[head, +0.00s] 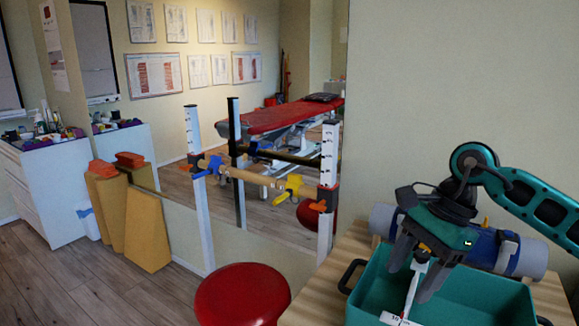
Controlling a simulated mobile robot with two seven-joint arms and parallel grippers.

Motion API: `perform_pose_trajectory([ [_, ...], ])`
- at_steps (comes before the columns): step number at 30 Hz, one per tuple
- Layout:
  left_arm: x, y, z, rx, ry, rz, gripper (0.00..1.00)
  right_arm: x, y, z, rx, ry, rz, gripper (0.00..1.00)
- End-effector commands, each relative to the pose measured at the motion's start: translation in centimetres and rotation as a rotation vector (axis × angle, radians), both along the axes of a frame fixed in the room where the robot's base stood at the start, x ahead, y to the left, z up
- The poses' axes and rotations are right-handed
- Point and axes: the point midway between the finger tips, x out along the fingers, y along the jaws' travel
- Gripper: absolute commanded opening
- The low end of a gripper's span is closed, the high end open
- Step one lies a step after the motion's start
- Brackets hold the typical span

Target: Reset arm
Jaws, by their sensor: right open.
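My right gripper (409,284) points down over the teal crate (480,291) at the lower right. Its two dark fingers are apart. A thin white piece (414,286) shows between the fingers, running down to a white label with lettering in the crate. I cannot tell whether the fingers touch it. My right arm, teal and black, reaches in from the right edge. My left gripper is not in view.
The crate stands on a wooden table (350,243). A grey-blue roll (533,257) lies behind my right gripper. A red round stool (242,296) stands left of the table. White posts with a wooden bar (240,174) stand before a mirror. Wooden floor (60,290) is clear at the lower left.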

Motion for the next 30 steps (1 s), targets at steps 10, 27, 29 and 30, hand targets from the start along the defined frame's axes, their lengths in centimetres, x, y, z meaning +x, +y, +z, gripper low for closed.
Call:
perform_pose_trajectory([
  [10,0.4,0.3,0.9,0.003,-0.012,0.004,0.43,-5.5,15.9,-1.5,0.784,0.495,-0.336,0.63],
  [27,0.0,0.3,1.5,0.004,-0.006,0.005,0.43,-3.2,10.7,-8.5,1.702,2.025,-1.660,0.63],
  [29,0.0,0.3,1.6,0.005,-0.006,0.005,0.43,-4.1,8.8,-11.8,-1.522,-1.915,1.600,0.63],
  [30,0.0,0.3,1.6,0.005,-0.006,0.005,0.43,-5.1,7.6,-14.1,-1.395,-1.823,1.543,0.63],
])
